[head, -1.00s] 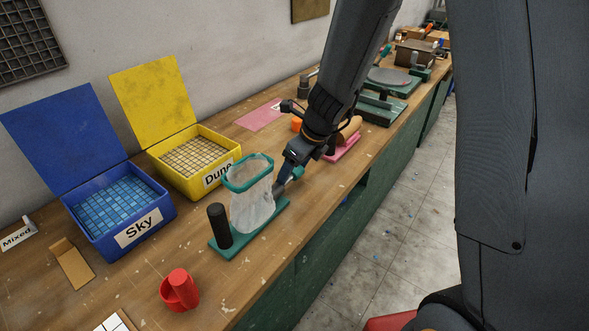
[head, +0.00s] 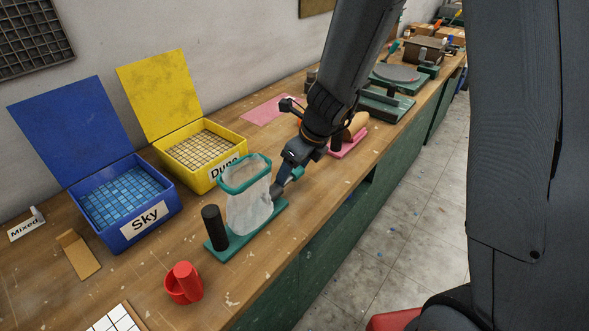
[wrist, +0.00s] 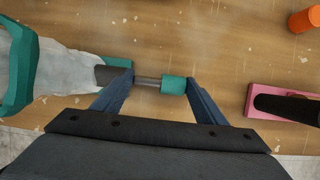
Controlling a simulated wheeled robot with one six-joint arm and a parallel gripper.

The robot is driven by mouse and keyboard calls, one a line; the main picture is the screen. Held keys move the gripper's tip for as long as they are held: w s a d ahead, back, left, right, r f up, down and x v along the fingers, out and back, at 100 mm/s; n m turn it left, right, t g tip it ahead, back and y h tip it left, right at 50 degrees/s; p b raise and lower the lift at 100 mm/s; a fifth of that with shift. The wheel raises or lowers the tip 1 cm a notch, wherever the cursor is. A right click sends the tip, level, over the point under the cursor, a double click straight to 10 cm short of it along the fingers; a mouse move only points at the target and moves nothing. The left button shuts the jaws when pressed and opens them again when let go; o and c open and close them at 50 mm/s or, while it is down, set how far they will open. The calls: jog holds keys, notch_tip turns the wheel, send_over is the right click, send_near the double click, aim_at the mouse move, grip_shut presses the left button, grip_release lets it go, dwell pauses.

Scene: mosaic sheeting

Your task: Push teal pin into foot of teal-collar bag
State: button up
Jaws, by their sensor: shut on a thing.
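The teal pin (wrist: 173,84) has a teal head and a steel shaft, and it lies crosswise between my gripper's two blue fingers. My gripper (wrist: 160,84) is shut on it. The right finger is at the teal head, and the left finger is by the dark foot (wrist: 107,75) of the bag. A length of steel shaft shows between head and foot; its far end is hidden by the left finger. The cloudy bag (head: 250,207) with the teal collar (head: 232,186) stands on a teal base (head: 268,219). My gripper is at its right side in the head view (head: 284,186).
A black post (head: 214,227) stands on the base left of the bag. The blue Sky box (head: 150,236) and yellow Dune box (head: 215,177) are behind. A red holder (head: 184,284) is in front. A pink stand (head: 347,149) lies beyond my gripper.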

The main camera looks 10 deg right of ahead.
jog(key=shift+s+a, duration=1.3)
dwell(0.9)
jog(key=o, duration=1.2)
jog(key=shift+c, duration=0.2)
jog(key=p+v, duration=0.3)
jog(key=v, duration=0.4)
jog(key=shift+r, duration=0.35)
jog(key=shift+s+d, duration=0.1)
jog(key=shift+d, duration=0.05)
